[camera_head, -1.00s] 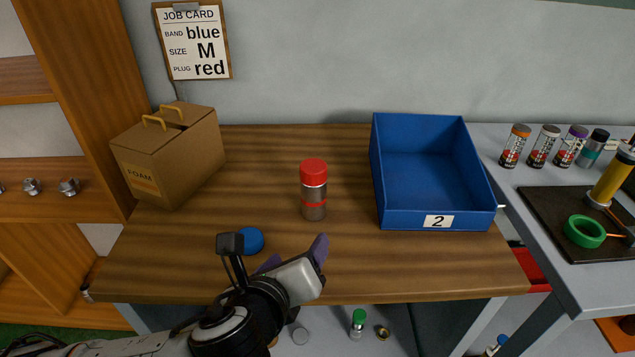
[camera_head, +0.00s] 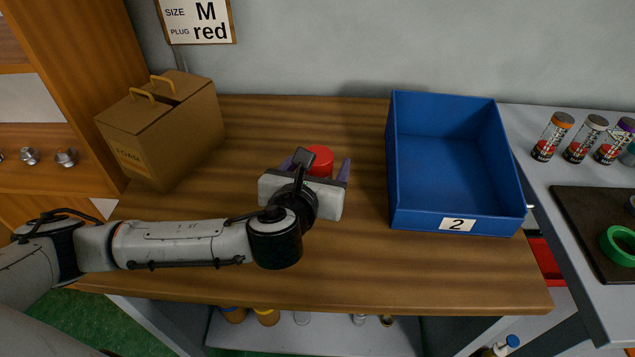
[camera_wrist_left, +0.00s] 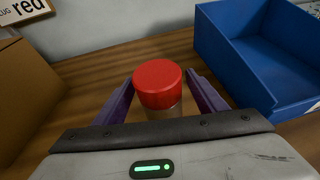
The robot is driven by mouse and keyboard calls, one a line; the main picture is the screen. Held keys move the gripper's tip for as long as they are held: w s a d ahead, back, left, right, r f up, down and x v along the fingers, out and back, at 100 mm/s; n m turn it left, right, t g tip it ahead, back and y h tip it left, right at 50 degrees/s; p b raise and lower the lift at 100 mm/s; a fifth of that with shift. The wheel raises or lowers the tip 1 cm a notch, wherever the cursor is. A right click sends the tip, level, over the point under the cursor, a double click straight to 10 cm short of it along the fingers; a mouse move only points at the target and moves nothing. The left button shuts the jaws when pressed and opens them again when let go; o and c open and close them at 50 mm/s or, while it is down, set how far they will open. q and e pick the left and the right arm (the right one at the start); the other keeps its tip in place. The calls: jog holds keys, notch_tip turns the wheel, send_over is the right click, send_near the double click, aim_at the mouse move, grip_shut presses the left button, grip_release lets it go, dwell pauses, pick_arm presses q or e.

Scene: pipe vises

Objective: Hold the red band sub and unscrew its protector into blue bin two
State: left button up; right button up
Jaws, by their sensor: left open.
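The red band sub (camera_wrist_left: 165,111) stands upright on the wooden table, with its red protector (camera_head: 321,158) on top. My left gripper (camera_head: 323,166) is open, with its purple fingers on either side of the sub. In the left wrist view the protector (camera_wrist_left: 158,80) rises between the two fingers, with gaps seen on both sides. The gripper hides the sub's body and red band in the head view. Blue bin two (camera_head: 415,221) stands to the right and looks empty. My right gripper is not in view.
A brown foam box (camera_head: 165,130) stands at the table's left. A side bench on the right holds several small canisters (camera_head: 553,136) and a dark tray (camera_head: 590,225) with a green ring (camera_head: 619,246). The table between sub and bin is clear.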

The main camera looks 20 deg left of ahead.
pick_arm(q)
jog(key=shift+x, duration=1.05)
jog(key=c, duration=1.5)
jog(key=shift+r, duration=0.15)
jog(key=shift+c, duration=0.5)
